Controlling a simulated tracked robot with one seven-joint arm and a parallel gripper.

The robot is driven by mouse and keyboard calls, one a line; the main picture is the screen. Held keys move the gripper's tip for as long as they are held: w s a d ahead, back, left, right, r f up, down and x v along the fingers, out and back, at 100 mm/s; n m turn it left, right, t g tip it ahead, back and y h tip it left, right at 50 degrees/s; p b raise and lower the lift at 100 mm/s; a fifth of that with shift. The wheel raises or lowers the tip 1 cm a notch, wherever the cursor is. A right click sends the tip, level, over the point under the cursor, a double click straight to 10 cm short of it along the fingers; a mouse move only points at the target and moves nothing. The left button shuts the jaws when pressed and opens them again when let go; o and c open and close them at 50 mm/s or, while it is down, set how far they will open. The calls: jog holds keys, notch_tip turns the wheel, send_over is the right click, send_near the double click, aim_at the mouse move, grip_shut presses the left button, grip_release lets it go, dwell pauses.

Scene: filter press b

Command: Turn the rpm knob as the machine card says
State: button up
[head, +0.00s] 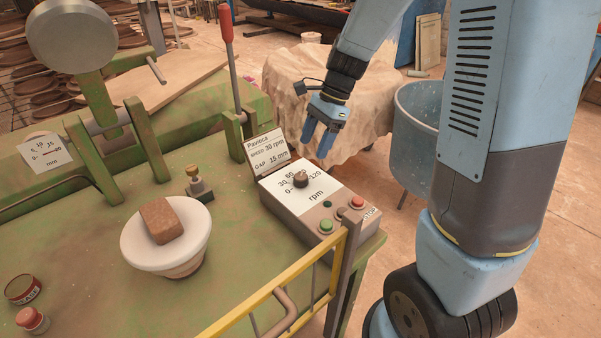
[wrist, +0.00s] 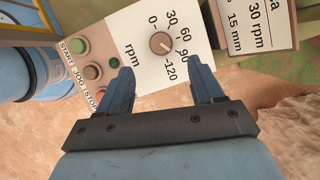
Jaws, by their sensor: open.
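The rpm knob (head: 300,180) is a small brown round knob on the white dial face of the control box. It also shows in the wrist view (wrist: 160,43), ringed by marks from 0 to 120. Its pointer setting is too small to read surely. The machine card (head: 268,152) stands behind the dial and reads speed 30 rpm, gap 15 mm; part of it shows in the wrist view (wrist: 255,22). My gripper (head: 318,147) is open and empty, above and behind the box. In the wrist view its fingers (wrist: 155,75) are apart from the knob, which appears beyond and between their tips.
Green and red buttons (head: 326,226) sit at the box's front edge. A red-handled lever (head: 230,60) rises left of the card. A yellow rail (head: 275,285) borders the front. A white disc (head: 135,240) with a brown block stands left. A blue tub (head: 415,120) is behind.

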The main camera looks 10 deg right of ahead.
aim_at(302, 176)
jog(key=x, duration=0.9)
jog(key=shift+f, duration=0.3)
